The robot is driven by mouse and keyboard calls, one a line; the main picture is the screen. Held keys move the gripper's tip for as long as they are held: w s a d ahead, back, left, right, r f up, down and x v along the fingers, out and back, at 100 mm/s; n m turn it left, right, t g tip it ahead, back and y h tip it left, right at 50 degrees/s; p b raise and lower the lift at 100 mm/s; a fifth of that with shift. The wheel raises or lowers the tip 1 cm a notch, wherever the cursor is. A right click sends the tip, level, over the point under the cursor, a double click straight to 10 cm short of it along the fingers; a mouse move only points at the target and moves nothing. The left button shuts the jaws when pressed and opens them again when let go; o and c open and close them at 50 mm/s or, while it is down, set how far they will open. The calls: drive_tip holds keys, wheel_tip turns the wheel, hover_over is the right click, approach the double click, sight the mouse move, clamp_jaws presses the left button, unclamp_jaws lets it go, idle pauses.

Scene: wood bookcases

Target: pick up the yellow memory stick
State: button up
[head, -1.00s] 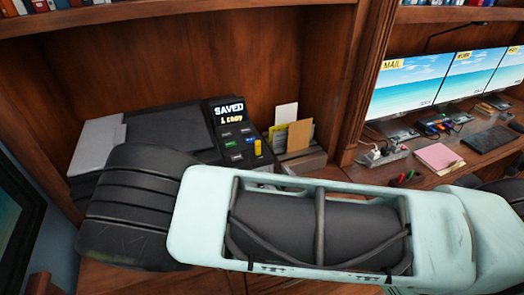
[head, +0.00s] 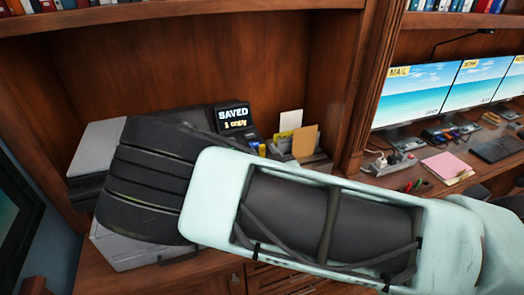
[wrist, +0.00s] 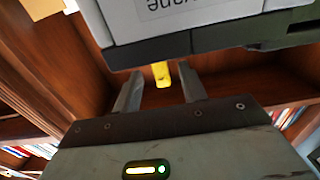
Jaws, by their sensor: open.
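The yellow memory stick (wrist: 161,75) sticks out from the dark lower edge of a grey-white device (wrist: 200,22) in the wrist view. My gripper (wrist: 159,69) is open, with one finger on each side of the stick. Gaps show between the stick and both fingers, so it is not gripped. In the head view my arm hides the gripper. A small yellow piece (head: 262,150) shows there beside the device with the "SAVED 1 copy" screen (head: 234,117); I cannot tell whether it is the same stick.
A grey machine (head: 125,248) stands on the wooden desk under my arm. A holder with cards and envelopes (head: 304,141) stands right of the screen. Further right are a power strip (head: 392,160), a pink note pad (head: 447,165) and monitors (head: 425,85). The bookcase encloses the back.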

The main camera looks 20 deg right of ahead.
sight(263, 150)
drive_tip(key=shift+w+a+p, duration=0.1)
drive_tip(key=shift+w+p, duration=0.7)
drive_tip(key=shift+w, duration=1.05)
clamp_jaws()
